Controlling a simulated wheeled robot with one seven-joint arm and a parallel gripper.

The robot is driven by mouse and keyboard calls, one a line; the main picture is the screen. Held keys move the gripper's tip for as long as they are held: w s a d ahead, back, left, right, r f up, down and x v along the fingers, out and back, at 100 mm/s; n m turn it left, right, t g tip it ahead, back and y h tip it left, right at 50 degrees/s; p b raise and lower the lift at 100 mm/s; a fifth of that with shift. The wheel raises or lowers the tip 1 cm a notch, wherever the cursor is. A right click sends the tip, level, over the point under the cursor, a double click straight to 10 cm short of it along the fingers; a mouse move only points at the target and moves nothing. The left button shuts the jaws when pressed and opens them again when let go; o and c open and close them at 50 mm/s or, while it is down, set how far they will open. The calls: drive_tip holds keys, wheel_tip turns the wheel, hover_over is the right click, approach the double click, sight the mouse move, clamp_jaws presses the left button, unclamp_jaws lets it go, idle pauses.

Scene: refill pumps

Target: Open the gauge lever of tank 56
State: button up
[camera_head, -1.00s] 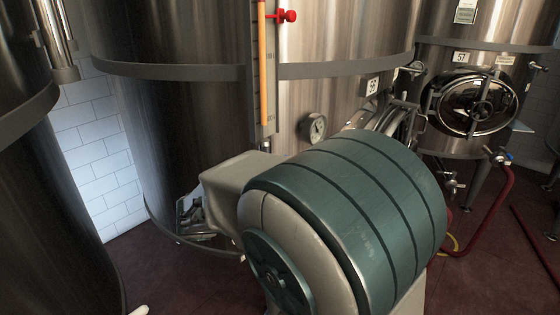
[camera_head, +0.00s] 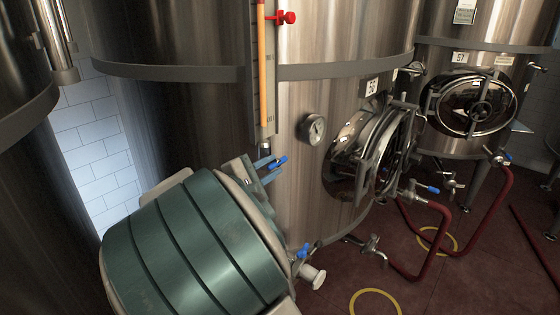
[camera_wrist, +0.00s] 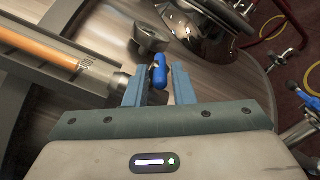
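The blue gauge lever (camera_head: 278,163) is at the tube's lower end. In the wrist view the lever (camera_wrist: 159,72) stands between the two blue-grey fingers of my gripper (camera_wrist: 160,86). The fingers are apart, with a gap visible beside the lever. My gripper (camera_head: 267,170) also shows at the gauge foot in the head view.
A red valve knob (camera_head: 288,17) is higher up. Tank 57 (camera_head: 470,145) and red hoses (camera_head: 440,235) are at right. Bare floor shows at lower right.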

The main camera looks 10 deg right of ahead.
sight(280, 159)
drive_tip(key=shift+x, duration=2.05)
clamp_jaws()
